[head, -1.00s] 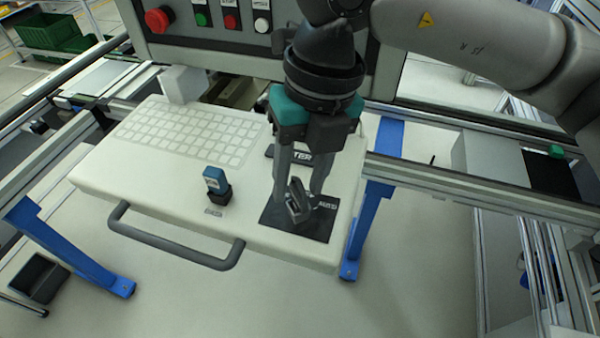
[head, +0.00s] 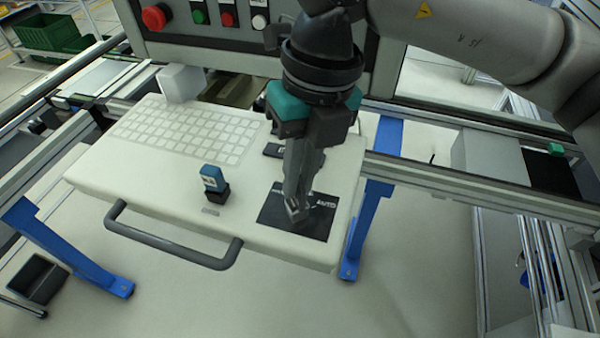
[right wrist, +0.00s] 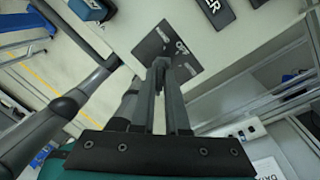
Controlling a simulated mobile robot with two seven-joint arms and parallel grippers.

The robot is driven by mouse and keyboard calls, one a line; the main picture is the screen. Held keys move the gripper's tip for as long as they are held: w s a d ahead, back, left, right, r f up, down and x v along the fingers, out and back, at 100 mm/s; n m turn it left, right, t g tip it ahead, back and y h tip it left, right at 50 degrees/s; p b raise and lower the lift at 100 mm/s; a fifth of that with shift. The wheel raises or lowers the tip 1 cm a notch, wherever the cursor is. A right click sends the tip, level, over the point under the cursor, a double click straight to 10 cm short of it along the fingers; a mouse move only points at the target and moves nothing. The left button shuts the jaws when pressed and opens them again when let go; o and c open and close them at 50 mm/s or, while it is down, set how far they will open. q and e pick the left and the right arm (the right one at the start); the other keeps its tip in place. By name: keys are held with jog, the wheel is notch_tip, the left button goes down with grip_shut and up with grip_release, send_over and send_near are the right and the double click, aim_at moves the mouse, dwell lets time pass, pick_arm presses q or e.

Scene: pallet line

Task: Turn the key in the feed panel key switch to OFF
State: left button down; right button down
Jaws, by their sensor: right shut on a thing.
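The key switch's black plate (head: 328,222) lies on the front right of the pale feed panel (head: 150,180). AUTO shows at its right edge in the head view. In the right wrist view the plate (right wrist: 158,40) shows OFF in its middle and other labels at its sides. My right gripper (head: 295,207) points down at the plate, its fingers lined up one behind the other. It is shut on the key, which the fingertips mostly hide. In the right wrist view the fingertips (right wrist: 161,64) end beside OFF. The key's exact direction cannot be told. My left gripper is not in view.
A blue-topped piece in a black socket (head: 215,185) stands left of the plate. A grey handle (head: 170,238) runs along the panel's front edge. A control box with a red button (head: 155,18) stands behind. Another dark label plate (head: 273,150) is partly behind my fingers.

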jog(key=n, duration=0.1)
jog(key=n+b, duration=0.1)
jog(key=n, duration=0.1)
jog(key=n+b, duration=0.1)
jog(key=n, duration=0.1)
jog(key=shift+s+a+f+g, duration=0.1)
jog(key=shift+a+g, duration=0.2)
jog(key=n+h+b, duration=0.1)
jog(key=n+b, duration=0.1)
jog(key=n, duration=0.2)
jog(key=shift+a, duration=0.1)
jog(key=c, duration=1)
grip_release()
jog(key=o, duration=0.6)
jog(key=shift+o, duration=0.2)
jog(key=shift+r, duration=0.2)
jog(key=shift+r+p, duration=2.05)
jog(key=shift+r, duration=1.4)
jog(key=shift+f, duration=0.1)
